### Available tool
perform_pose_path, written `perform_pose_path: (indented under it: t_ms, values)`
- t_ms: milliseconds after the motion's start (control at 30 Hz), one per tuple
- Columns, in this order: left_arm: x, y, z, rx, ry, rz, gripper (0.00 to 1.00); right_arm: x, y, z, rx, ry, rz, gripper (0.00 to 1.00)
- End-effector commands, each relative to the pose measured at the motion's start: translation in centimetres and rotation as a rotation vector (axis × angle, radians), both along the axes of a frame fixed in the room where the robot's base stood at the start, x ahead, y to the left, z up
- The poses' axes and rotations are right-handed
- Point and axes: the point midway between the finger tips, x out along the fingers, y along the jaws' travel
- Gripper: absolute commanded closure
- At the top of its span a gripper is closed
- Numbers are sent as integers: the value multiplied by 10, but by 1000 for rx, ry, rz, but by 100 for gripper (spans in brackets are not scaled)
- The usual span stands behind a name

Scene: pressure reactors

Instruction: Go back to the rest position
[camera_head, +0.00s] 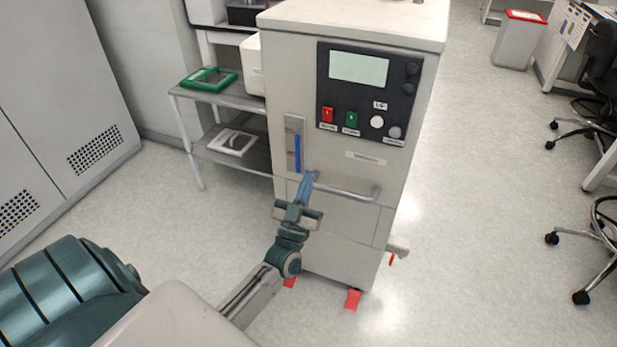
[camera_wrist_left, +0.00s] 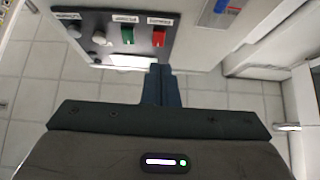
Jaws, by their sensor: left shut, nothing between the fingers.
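My left gripper (camera_head: 305,188) is shut and empty in the head view. Its fingertips are in front of the beige reactor cabinet (camera_head: 340,240), near the left end of the horizontal handle (camera_head: 345,191) and just below the blue level strip (camera_head: 297,154). I cannot tell whether they touch the cabinet. In the left wrist view the closed fingers of the left gripper (camera_wrist_left: 158,84) show at the middle, with the cabinet's control panel (camera_wrist_left: 115,35) beyond them. My right gripper is in neither view.
The panel has a red switch (camera_head: 328,115), a green switch (camera_head: 351,119) and a screen (camera_head: 359,68). A shelf (camera_head: 240,99) with a green-framed tray (camera_head: 208,79) stands left of the cabinet. A chair (camera_head: 588,250) is at far right.

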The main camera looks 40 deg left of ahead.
Motion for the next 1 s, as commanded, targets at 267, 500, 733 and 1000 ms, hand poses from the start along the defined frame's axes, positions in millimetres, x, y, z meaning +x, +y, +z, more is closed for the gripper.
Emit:
perform_pose_path:
  t_ms: [267,500,733,1000]
  values:
    - [0,0,0,0,0,0,100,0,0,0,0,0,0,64]
    - [2,-1,-8,2,33,-6,100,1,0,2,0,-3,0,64]
    - [9,-13,-124,9,437,-81,100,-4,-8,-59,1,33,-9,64]
    - [-68,-28,-317,-37,1082,-149,100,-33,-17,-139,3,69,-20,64]
